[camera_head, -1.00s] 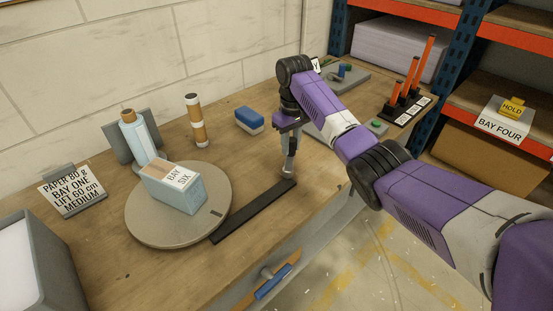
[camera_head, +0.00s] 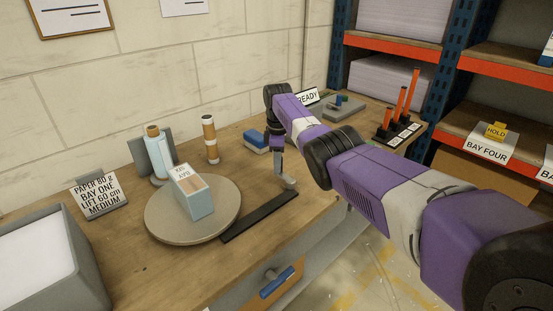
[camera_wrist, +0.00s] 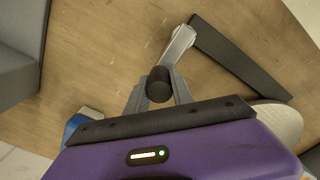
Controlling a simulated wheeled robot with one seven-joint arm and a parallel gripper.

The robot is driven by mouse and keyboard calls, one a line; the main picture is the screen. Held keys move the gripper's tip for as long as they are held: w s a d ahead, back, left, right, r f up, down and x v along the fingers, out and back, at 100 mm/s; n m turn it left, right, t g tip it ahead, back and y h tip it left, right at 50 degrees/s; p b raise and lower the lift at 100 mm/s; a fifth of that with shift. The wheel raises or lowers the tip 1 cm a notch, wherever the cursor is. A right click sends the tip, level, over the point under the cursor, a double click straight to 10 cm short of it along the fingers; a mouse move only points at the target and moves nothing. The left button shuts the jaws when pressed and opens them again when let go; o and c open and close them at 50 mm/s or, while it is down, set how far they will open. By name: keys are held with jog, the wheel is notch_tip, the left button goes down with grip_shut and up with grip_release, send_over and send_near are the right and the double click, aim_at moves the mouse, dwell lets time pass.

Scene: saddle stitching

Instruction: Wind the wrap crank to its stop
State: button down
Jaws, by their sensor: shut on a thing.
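The wrap crank has a grey arm that shows in the head view (camera_head: 289,183) and in the wrist view (camera_wrist: 178,46). Its dark round knob (camera_wrist: 159,86) sits between my fingers. My gripper (camera_head: 278,174) is shut on this knob, just above the table. The crank's far end meets one end of a dark flat bar (camera_head: 258,216). The bar runs to a round grey turntable (camera_head: 160,231), where a pale blue box (camera_head: 201,203) with a white label lies. The stop cannot be made out.
A brown-and-white roll (camera_head: 210,140), a blue block (camera_head: 256,141) and a bottle (camera_head: 158,152) stand behind the turntable. A READY sign (camera_head: 308,96) and orange posts (camera_head: 411,94) are farther right. A blue-handled drawer (camera_head: 277,281) is below the table's front edge.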

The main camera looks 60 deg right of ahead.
jog(key=n+p, duration=0.1)
jog(key=a+n+p, duration=0.2)
jog(key=shift+w+a+r+n, duration=0.15)
jog(key=shift+w+r+n, duration=0.15)
jog(key=shift+w+n, duration=0.1)
jog(key=n+p, duration=0.1)
jog(key=a+n+p, duration=0.1)
jog(key=shift+s+a+n+p, duration=0.15)
jog(key=shift+a+n+p, duration=0.15)
jog(key=shift+n, duration=0.1)
jog(key=shift+s+a+n+p, duration=0.2)
jog(key=shift+a+n+p, duration=0.45)
jog(key=shift+n+p, duration=0.5)
jog(key=shift+s+a+f+n+p, duration=0.1)
jog(key=shift+s+a+n+p, duration=0.2)
jog(key=shift+n+p, duration=0.35)
jog(key=shift+s+a+f+n+p, duration=0.15)
jog(key=shift+a+n+p, duration=0.25)
jog(key=shift+n, duration=0.5)
jog(key=c, duration=1.1)
grip_release()
jog(key=shift+s, duration=0.1)
